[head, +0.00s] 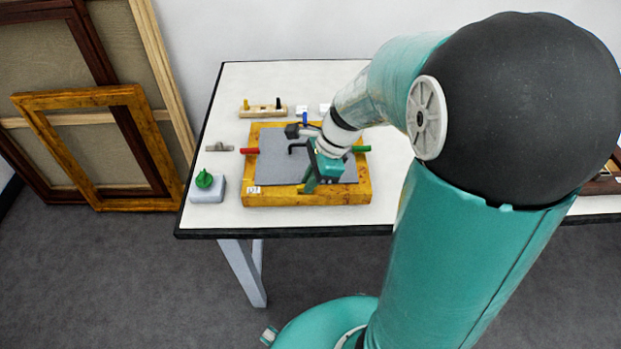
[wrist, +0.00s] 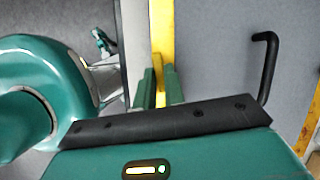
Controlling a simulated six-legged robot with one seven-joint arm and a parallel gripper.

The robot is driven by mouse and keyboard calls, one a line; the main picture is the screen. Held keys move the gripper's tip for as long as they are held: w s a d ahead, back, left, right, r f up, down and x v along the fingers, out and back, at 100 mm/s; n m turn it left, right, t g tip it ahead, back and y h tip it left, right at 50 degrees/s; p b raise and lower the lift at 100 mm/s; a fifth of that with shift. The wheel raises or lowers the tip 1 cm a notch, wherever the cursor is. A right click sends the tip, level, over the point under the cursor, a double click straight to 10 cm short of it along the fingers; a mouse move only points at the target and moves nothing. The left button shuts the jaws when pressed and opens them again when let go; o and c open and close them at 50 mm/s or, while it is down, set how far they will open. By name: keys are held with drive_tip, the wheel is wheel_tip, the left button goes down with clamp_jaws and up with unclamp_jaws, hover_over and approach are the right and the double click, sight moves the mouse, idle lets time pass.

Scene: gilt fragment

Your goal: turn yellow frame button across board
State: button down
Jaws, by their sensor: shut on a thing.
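The wooden frame (head: 280,198) lies on the white table around a grey board (head: 275,174). A red button (head: 249,151) sits on its left side, a green button (head: 361,148) on its right and a blue button (head: 305,118) at the far side. My gripper (head: 311,185) is at the frame's near side and hides the button there in the head view. In the wrist view my gripper (wrist: 160,88) is shut on a narrow yellow piece (wrist: 159,82), the yellow button, beside the frame's edge (wrist: 162,28). Whether it overlaps the board I cannot tell.
A grey box with a green knob (head: 205,187) stands left of the frame. A small grey piece (head: 219,147) lies behind it. A wooden block with pegs (head: 263,109) is at the back.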

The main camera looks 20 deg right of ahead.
drive_tip(key=n, duration=0.2)
drive_tip(key=n+g, duration=0.1)
drive_tip(key=n, duration=0.1)
drive_tip(key=shift+w+g, duration=0.2)
drive_tip(key=shift+g, duration=0.1)
drive_tip(key=n+g, duration=0.1)
drive_tip(key=n, duration=0.3)
drive_tip(key=shift+w+h, duration=0.15)
drive_tip(key=shift+h, duration=0.25)
drive_tip(key=n, duration=0.2)
drive_tip(key=n+g+h, duration=0.1)
drive_tip(key=n, duration=0.1)
drive_tip(key=shift+w+a+r+n+g, duration=0.1)
drive_tip(key=shift+a+n+g, duration=0.1)
drive_tip(key=shift+n+g, duration=0.1)
drive_tip(key=shift+a+n+g+h, duration=0.1)
drive_tip(key=shift+n+g+h, duration=0.35)
drive_tip(key=shift+n, duration=1.15)
drive_tip(key=shift+w+h, duration=0.1)
drive_tip(key=shift+h, duration=0.15)
drive_tip(key=c, duration=1.5)
unclamp_jaws()
